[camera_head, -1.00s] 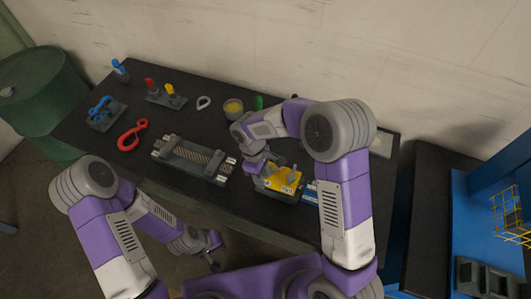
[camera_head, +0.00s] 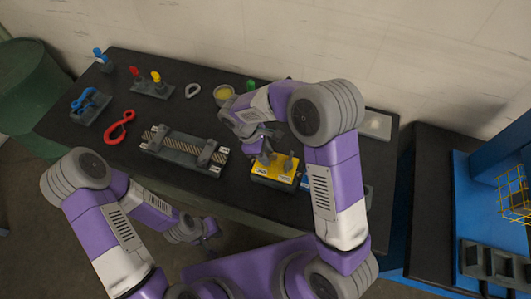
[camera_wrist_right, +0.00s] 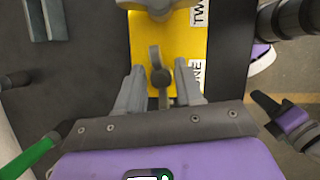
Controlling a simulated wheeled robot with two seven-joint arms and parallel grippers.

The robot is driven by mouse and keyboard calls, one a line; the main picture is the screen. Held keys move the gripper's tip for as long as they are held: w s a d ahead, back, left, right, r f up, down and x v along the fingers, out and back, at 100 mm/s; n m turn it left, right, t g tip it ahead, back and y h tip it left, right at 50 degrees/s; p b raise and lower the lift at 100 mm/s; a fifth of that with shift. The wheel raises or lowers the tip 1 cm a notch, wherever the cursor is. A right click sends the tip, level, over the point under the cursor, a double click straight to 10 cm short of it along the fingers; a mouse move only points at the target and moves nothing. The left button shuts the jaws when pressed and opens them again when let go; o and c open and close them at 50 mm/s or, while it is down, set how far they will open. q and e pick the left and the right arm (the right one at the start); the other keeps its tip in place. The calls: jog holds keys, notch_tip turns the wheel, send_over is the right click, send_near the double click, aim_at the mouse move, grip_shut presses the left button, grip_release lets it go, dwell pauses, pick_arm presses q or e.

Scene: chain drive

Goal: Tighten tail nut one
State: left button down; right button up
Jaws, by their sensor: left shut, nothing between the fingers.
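A yellow-topped block (camera_head: 276,175) with white labels stands near the front edge of the bench. The labels ONE (camera_wrist_right: 196,82) and TWO (camera_wrist_right: 199,12) are readable in the right wrist view. Beside ONE is a grey upright piece with a narrow lever (camera_wrist_right: 157,75), which I take as tail nut one. A second grey piece (camera_head: 289,163) stands by TWO. My right gripper (camera_wrist_right: 158,82) is open, its fingers on either side of the ONE piece with visible gaps. My left gripper (camera_head: 212,228) is shut and empty, low in front of the bench.
A grey fixture with a chain (camera_head: 184,147) lies left of the block. Further left are a red hook (camera_head: 119,127), a blue tool (camera_head: 91,100) and red and yellow-handled tools (camera_head: 152,82). A blue shelf unit is at the right.

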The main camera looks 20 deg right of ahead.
jog(key=shift+c, duration=0.4)
grip_shut()
jog(key=shift+m+g, duration=0.3)
jog(key=shift+m, duration=0.6)
jog(key=shift+o, duration=0.4)
grip_release()
jog(key=shift+y, duration=0.3)
jog(key=p+v, duration=0.1)
jog(key=v, duration=0.6)
jog(key=shift+r, duration=0.25)
jog(key=shift+w+a+r, duration=0.1)
jog(key=shift+a, duration=0.05)
